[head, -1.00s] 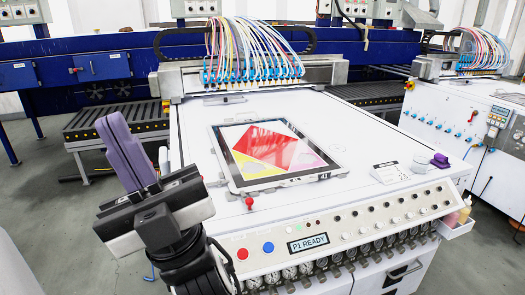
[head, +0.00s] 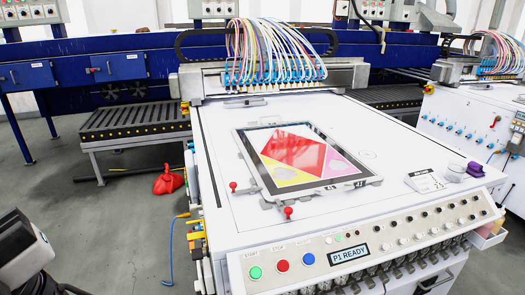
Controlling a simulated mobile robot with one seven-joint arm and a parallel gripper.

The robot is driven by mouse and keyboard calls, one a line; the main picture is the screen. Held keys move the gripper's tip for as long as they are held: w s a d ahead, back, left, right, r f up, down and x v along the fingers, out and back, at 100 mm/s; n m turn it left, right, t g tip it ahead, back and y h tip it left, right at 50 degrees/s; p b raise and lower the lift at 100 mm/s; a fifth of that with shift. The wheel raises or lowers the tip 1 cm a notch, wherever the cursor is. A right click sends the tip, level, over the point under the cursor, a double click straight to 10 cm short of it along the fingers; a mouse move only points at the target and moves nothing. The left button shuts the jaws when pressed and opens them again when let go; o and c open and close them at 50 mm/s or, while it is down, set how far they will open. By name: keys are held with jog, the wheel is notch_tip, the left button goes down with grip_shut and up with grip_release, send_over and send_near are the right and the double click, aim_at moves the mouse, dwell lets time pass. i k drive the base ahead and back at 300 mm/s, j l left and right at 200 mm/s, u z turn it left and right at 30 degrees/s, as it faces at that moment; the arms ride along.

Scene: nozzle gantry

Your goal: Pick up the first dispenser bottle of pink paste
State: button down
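A small white tray (head: 487,243) hangs at the right front corner of the white printing machine, at the right edge of the head view. Small bottles with pinkish and yellowish bodies (head: 492,229) stand in it. They are tiny here, and I cannot clearly tell which holds pink paste. My gripper is at the lower left edge, far from the tray. Only part of its black and white body (head: 22,252) shows; its fingers are outside the picture.
The white machine (head: 215,215) fills the middle, with a control panel reading P1 READY (head: 349,253) along its front. A framed screen (head: 300,160) lies on top. A red heap (head: 168,181) lies on the floor. Grey floor is open at the left.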

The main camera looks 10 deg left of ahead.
aim_at(483, 231)
jog(key=z, duration=1.25)
